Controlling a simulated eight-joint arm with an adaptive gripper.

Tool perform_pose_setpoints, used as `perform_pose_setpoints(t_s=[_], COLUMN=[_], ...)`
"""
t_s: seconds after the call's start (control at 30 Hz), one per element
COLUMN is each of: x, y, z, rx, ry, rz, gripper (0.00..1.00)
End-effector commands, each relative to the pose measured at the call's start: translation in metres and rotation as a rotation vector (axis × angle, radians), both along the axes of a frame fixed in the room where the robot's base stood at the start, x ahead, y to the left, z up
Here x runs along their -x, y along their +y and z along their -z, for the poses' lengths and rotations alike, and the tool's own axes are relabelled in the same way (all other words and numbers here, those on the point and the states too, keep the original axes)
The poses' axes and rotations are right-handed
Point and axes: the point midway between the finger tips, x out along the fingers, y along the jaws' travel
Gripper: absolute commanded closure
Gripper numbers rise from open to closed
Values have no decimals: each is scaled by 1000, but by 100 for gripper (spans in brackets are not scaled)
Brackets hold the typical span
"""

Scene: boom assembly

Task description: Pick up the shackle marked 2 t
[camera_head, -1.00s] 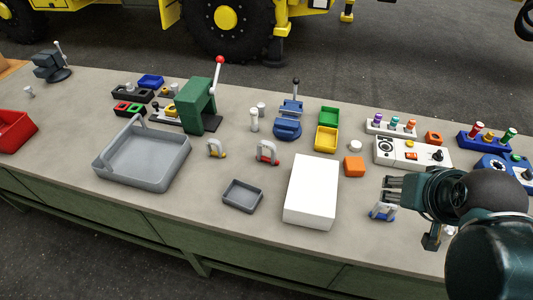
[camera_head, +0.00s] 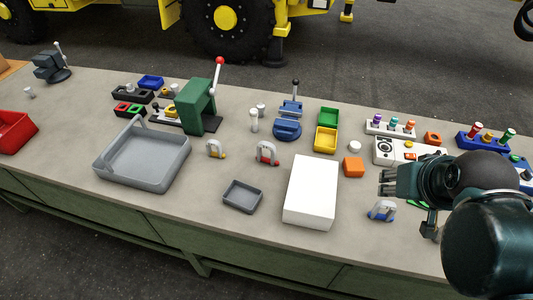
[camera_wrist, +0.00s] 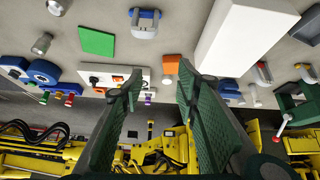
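Three grey shackles stand on the bench: one with a yellow pin (camera_head: 215,149), one with a red pin (camera_head: 267,154), and one with a blue pin (camera_head: 382,211). Load marks are too small to read, so I cannot tell which is 2 t. My gripper (camera_head: 386,181) is above the bench at the right, just above the blue-pin shackle in the picture. In the wrist view my gripper (camera_wrist: 158,92) has its fingers apart with nothing between them. The blue-pin shackle (camera_wrist: 145,23) is beyond the fingertips there, not touched.
A white box (camera_head: 311,190) stands left of my gripper, with an orange block (camera_head: 354,167) behind. A small grey tray (camera_head: 243,196) and a large grey bin (camera_head: 145,158) lie further left. A green press (camera_head: 195,107) and blue vise (camera_head: 288,120) stand behind.

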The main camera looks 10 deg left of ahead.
Motion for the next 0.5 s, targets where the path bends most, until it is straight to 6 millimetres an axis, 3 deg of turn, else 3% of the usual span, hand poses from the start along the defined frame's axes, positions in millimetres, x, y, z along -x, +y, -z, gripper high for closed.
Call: perform_pose_setpoints(t_s=[0.5], x=[-55], y=[51], z=[-19], rx=[87], ry=[101], rz=[-234], gripper=[68])
